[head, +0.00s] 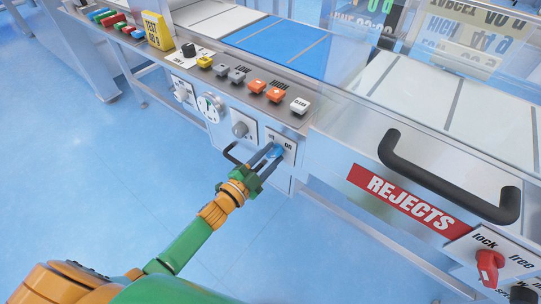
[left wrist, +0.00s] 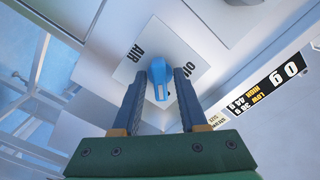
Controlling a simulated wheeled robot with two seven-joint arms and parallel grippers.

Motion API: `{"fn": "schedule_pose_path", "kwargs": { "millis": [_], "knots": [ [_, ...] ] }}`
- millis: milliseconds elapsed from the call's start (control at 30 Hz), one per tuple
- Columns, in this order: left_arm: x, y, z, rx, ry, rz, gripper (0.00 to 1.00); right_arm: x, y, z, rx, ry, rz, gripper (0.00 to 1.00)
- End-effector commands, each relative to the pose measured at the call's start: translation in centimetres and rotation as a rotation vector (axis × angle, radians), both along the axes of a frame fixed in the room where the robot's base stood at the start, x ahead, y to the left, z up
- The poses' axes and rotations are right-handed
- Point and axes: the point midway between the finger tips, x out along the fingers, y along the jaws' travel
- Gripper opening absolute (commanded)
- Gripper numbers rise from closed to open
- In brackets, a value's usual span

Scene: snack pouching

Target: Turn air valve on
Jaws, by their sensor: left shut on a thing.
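The air valve is a blue lever handle (left wrist: 158,75) on a white plate marked "AIR" and "ON" in the left wrist view. In the head view the blue handle (head: 274,152) shows in part at the front panel's lower right. My left gripper (head: 270,158) reaches up to it from below, its two dark fingers on either side of the handle. My right gripper is not in view.
A grey knob (head: 240,129) is just left of the valve. A black handle (head: 450,180), a "REJECTS" label (head: 405,203) and a red lock knob (head: 488,267) are to the right. Open floor lies at left.

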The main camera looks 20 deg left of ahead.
Motion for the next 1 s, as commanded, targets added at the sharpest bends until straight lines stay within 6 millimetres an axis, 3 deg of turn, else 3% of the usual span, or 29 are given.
{"fn": "schedule_pose_path", "kwargs": {
  "millis": [367, 400, 667, 1000],
  "knots": [
    [0.0, 0.0, 0.0, 0.004, -0.001, -0.001, 0.00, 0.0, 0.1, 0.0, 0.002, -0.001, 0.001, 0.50],
    [0.0, 0.0, 0.0, 0.004, -0.001, -0.001, 0.50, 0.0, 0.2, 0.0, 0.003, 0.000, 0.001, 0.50],
    [-0.2, 0.1, 0.0, 0.003, 0.000, 0.000, 0.50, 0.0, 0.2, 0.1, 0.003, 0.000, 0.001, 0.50],
    [-6.1, 2.2, 0.0, 0.004, 0.001, -0.001, 0.50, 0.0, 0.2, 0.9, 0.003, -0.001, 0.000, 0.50]
  ]
}}
